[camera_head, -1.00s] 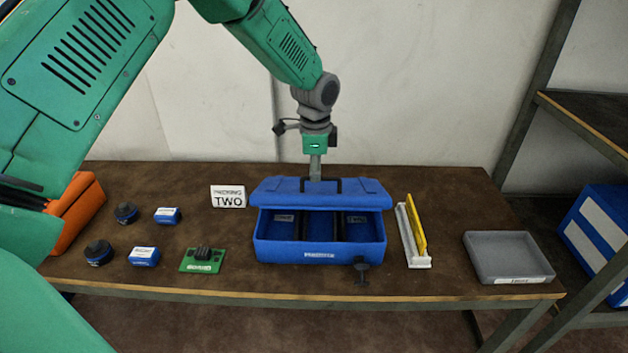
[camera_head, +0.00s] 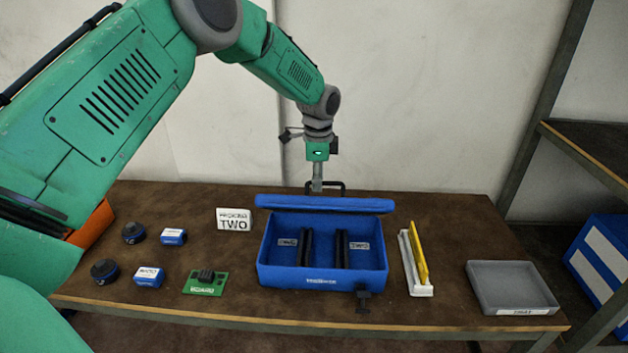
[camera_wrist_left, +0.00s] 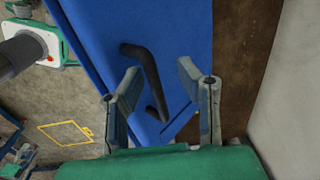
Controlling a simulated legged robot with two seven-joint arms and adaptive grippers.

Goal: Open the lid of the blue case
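The blue case (camera_head: 322,276) stands on the table with its inside in view. Its lid (camera_head: 325,204) is raised at the back and shows nearly edge-on. The black lid handle (camera_head: 343,187) sticks out behind the lid's edge. My left gripper (camera_head: 317,187) is at this handle, its fingertips partly hidden. In the left wrist view, the two fingers of my left gripper (camera_wrist_left: 158,75) are apart, with the black handle (camera_wrist_left: 147,70) between them, in front of the blue lid (camera_wrist_left: 190,25). My right gripper is not in view.
The case holds dark dividers (camera_head: 341,248). Left of it are a "TWO" sign (camera_head: 234,219), a green board (camera_head: 206,282) and several small blue-black parts. A white holder with a yellow piece (camera_head: 418,255) and a grey tray (camera_head: 512,285) are at right.

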